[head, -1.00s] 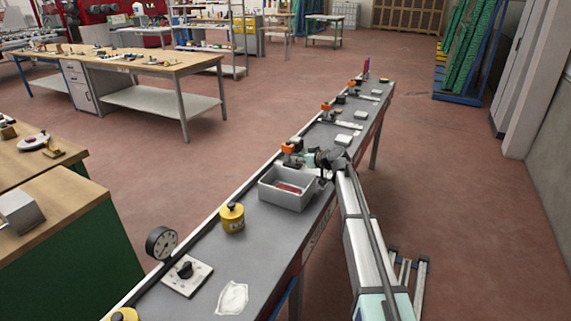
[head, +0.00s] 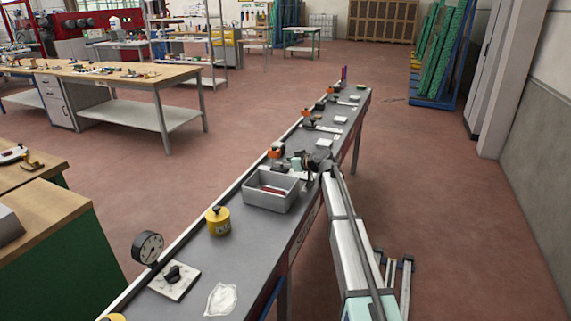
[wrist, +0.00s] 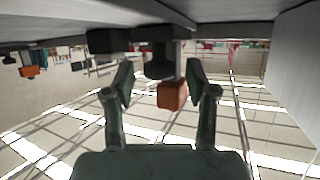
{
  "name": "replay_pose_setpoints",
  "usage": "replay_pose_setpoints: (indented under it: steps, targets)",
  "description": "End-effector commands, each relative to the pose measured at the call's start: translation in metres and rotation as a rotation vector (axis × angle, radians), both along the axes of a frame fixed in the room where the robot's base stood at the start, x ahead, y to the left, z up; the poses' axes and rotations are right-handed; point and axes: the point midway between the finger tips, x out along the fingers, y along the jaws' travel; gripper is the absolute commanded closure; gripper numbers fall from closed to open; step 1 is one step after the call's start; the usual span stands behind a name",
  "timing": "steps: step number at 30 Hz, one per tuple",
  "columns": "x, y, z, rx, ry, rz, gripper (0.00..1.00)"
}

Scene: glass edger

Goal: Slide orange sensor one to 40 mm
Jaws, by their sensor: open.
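The nearest orange sensor (head: 275,152) sits on the rail side of the long grey bench, just behind the grey bin. My gripper (head: 305,162) is low over the bench, just right of it. In the wrist view, my open gripper (wrist: 160,82) has an orange block (wrist: 172,95) on a dark holder between its fingers, nearer the right finger. I cannot tell whether they touch. The scale marks are too small to read.
The grey bin (head: 271,190) with red items stands close in front of my gripper. Nearer are a yellow pot (head: 218,222), a dial gauge (head: 148,248), a plate with a black knob (head: 174,280) and a white cloth (head: 221,299). Small pale blocks lie along the bench's right side.

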Motion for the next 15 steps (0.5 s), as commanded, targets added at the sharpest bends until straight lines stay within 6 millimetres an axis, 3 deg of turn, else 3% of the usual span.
replay_pose_setpoints:
  steps: [7, 15]
  targets:
    - [-0.012, -0.011, 0.007, 0.000, -0.001, -0.002, 0.43]
    - [-0.047, -0.043, 0.026, 0.000, -0.001, -0.002, 0.43]
